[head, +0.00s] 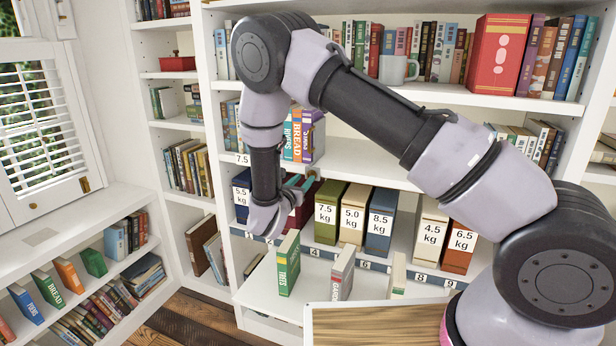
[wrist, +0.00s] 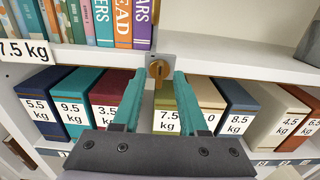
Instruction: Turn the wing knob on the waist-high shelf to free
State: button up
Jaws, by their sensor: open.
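The wing knob (wrist: 158,69) is a small brass-coloured piece on a grey plate (wrist: 164,48), fixed at the front edge of the waist-high shelf (wrist: 240,68). In the wrist view it lies ahead of my gripper (wrist: 155,80), between its two teal fingertips. The fingers stand apart on either side of it, and I see no contact. Its exact turn angle is hard to read. In the head view my gripper (head: 301,184) reaches in at the shelf front, partly hidden by my wrist, and I cannot make out the knob there.
Weight-labelled boxes (head: 380,222) stand on the shelf below. A pulled-out board (head: 262,290) below holds upright books. A window (head: 40,125) is at left.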

aim_at(308, 175)
jog(key=shift+x, duration=2)
grip_shut()
